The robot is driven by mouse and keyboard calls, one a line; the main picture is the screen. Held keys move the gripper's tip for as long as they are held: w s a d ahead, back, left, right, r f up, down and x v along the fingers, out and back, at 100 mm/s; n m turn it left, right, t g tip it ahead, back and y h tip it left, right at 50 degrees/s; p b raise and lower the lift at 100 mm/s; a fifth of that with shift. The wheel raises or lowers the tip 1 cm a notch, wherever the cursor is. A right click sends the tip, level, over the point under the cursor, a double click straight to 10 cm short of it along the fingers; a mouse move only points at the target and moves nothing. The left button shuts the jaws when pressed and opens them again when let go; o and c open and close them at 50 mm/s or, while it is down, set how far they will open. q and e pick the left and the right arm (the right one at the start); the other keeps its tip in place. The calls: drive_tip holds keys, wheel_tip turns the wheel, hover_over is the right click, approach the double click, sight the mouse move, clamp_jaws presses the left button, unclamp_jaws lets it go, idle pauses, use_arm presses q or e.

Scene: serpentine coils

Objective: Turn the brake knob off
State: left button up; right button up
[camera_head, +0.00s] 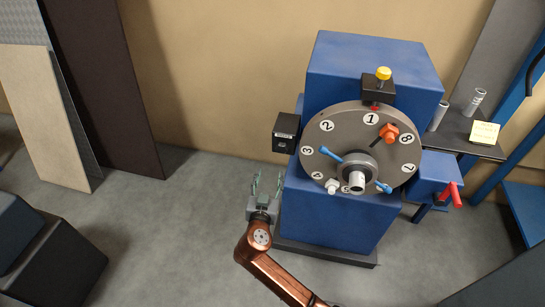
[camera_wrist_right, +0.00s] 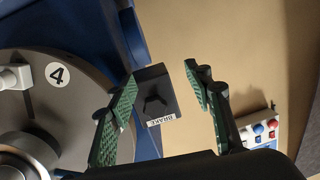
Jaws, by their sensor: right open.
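The brake box (camera_head: 286,132) is a small black box on the left side of the blue machine. In the right wrist view, the dark brake knob (camera_wrist_right: 154,104) sits on its face beside a white label reading BRAKE. The knob is too small to read in the head view. My right gripper (camera_head: 266,184) is open and empty, below and slightly left of the box in the head view. In the wrist view its green fingers (camera_wrist_right: 160,74) stand either side of the box, with the knob between them in the picture; I see no contact. My left gripper is not in view.
A large numbered grey disc (camera_head: 338,117) with blue handles and an orange piece fronts the blue machine (camera_head: 372,62). A red-handled blue unit (camera_head: 437,181) and a dark shelf (camera_head: 474,139) stand right. Boards (camera_head: 50,115) lean at left.

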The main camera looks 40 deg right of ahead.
sight(282, 149)
wheel_tip(282, 149, up, 7)
drive_tip(key=s+d+m+h+b, duration=0.1)
drive_tip(key=s+m+h, duration=0.1)
drive_tip(key=m, duration=0.2)
drive_tip(key=shift+n, duration=0.3)
drive_tip(key=b+x, duration=0.1)
drive_tip(key=x, duration=0.4)
drive_tip(key=shift+w+d+f, duration=0.1)
drive_tip(key=shift+d, duration=0.4)
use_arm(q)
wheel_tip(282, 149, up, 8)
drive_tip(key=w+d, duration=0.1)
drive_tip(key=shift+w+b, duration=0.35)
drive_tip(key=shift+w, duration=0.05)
use_arm(e)
drive_tip(key=shift+w+d, duration=0.4)
drive_tip(key=shift+d, duration=0.1)
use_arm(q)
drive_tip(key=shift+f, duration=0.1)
use_arm(e)
drive_tip(key=shift+c, duration=0.6)
drive_tip(key=c, duration=1)
drive_tip(key=shift+c, duration=0.2)
